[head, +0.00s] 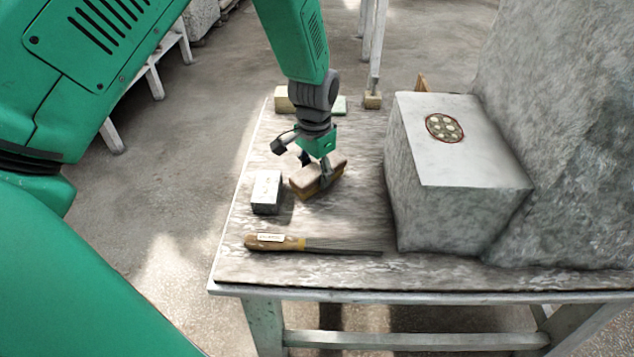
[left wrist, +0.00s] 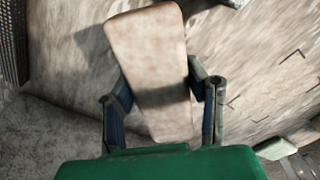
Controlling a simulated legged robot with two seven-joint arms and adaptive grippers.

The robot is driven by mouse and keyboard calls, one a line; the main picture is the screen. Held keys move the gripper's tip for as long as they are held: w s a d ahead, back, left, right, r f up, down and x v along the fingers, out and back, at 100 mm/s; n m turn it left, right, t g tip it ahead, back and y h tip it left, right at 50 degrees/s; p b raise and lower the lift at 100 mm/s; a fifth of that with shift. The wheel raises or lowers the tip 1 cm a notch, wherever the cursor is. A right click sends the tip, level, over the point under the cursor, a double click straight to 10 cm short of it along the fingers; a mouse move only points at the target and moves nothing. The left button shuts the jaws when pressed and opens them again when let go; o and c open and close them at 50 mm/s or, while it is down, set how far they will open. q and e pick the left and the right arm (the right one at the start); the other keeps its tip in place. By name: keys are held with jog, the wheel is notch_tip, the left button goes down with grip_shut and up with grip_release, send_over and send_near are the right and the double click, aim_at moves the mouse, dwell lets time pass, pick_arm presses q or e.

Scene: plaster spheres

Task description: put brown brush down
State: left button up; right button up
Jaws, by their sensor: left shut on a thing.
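The brown brush (head: 309,180) is a block with a pale brown top, at the left part of the table (head: 350,268). My left gripper (head: 326,176) is shut on it from above. In the left wrist view the brush (left wrist: 151,60) lies between the two fingers of the left gripper (left wrist: 163,108), one on each side. In the head view the brush is at or just above the table top; I cannot tell whether it touches. Its underside is hidden. My right gripper is not in view.
A grey-white block (head: 266,190) stands close left of the brush. A wooden-handled file (head: 275,242) lies near the front edge. A large stone block (head: 450,150) with a round patterned disc (head: 445,127) fills the right. Small blocks (head: 284,99) sit at the back.

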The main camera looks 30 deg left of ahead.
aim_at(318, 169)
pick_arm(q)
jog(key=shift+f, duration=0.95)
jog(key=shift+d+f, duration=0.1)
grip_shut()
jog(key=shift+d+r, duration=0.25)
jog(key=shift+d, duration=0.3)
jog(key=shift+d+f, duration=0.15)
jog(key=o, duration=1.3)
grip_release()
jog(key=shift+o, duration=0.4)
jog(key=shift+a+f, duration=0.2)
jog(key=shift+a, duration=0.45)
jog(key=shift+d+r, duration=0.3)
jog(key=shift+d, duration=0.15)
jog(key=r+p, duration=0.1)
jog(key=r, duration=0.2)
jog(key=r+p, duration=0.1)
jog(key=r, duration=0.3)
jog(key=r+p, duration=0.1)
jog(key=r, duration=0.2)
jog(key=shift+a+r+p, duration=0.3)
jog(key=shift+r+p, duration=0.05)
jog(key=shift+r, duration=0.05)
jog(key=shift+d+r, duration=0.2)
jog(key=shift+r, duration=0.45)
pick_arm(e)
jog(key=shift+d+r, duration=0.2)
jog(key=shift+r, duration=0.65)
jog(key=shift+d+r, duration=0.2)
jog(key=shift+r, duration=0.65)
